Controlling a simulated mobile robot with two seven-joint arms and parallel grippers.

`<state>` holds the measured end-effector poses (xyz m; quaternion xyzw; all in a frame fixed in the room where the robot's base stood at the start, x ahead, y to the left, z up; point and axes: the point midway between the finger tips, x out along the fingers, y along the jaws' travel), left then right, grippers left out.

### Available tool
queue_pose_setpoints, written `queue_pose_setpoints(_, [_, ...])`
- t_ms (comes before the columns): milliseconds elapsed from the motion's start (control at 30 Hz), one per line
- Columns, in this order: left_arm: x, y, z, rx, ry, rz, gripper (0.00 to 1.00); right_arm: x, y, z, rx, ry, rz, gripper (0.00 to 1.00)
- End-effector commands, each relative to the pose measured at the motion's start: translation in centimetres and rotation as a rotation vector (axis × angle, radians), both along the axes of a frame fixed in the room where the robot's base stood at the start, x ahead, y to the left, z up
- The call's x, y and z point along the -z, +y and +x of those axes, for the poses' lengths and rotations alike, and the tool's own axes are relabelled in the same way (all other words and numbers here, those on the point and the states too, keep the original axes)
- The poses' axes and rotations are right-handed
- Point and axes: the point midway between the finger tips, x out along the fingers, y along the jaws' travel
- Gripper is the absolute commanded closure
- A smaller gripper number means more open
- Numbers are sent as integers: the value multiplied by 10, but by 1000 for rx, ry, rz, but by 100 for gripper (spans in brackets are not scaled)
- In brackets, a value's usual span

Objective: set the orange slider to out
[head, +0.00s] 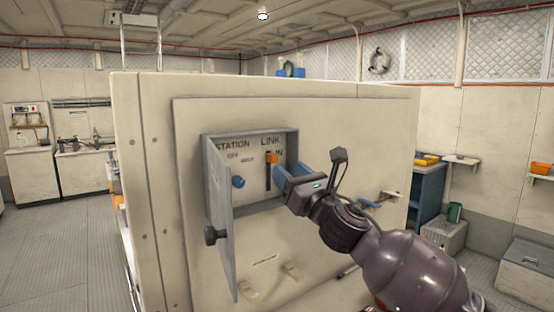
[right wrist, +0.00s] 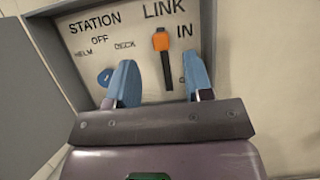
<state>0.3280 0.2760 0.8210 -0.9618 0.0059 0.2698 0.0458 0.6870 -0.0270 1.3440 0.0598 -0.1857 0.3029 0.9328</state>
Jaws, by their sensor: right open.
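The orange slider (head: 272,158) sits at the upper end of a dark vertical slot under the word LINK, inside an open wall box (head: 250,137). In the right wrist view the slider (right wrist: 162,41) is level with the IN label, and the slot (right wrist: 167,75) runs down below it. My right gripper (head: 291,172) is at the box opening. Its two blue fingers are open, with the slot showing between them in the wrist view (right wrist: 159,68); they do not hold the slider. My left gripper is not in view.
A blue knob (head: 238,182) for STATION is left of the slot, partly behind a finger in the wrist view. Pale handles (head: 292,271) project from the panel below.

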Motion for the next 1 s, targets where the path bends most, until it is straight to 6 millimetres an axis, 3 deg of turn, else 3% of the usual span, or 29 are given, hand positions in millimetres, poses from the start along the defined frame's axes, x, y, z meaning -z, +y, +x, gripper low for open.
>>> queue_pose_setpoints(300, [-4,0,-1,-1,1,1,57,-17,24,32,-2,1,1,53])
queue_pose_setpoints(767, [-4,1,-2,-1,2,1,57,-20,29,40,0,1,1,53])
queue_pose_setpoints(800, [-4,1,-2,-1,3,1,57,-20,29,40,0,1,1,55])
queue_pose_setpoints(1000, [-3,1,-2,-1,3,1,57,-20,29,40,0,1,1,85])
